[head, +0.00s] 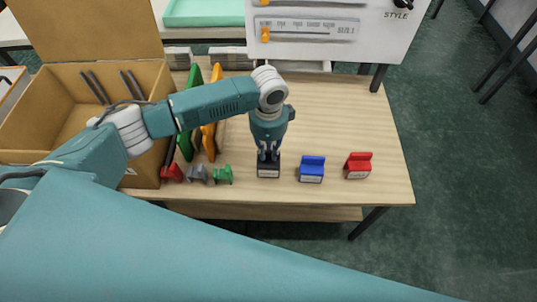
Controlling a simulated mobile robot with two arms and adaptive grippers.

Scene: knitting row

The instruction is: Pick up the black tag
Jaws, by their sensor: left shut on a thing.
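The black tag (268,171) is a small dark block with a pale label on its front. It stands near the front edge of the wooden table, left of a blue tag (312,169). My left gripper (268,156) points down from above and is shut on the upper part of the black tag. Its fingers hide the top of the tag. I cannot tell whether the tag still touches the table. My right gripper is not in view.
A red tag (358,166) stands right of the blue one. Smaller red (172,173), grey (197,174) and green (222,175) pieces stand at left, beside an open cardboard box (145,165). A white machine (330,45) stands at the back. The table's right side (370,120) is clear.

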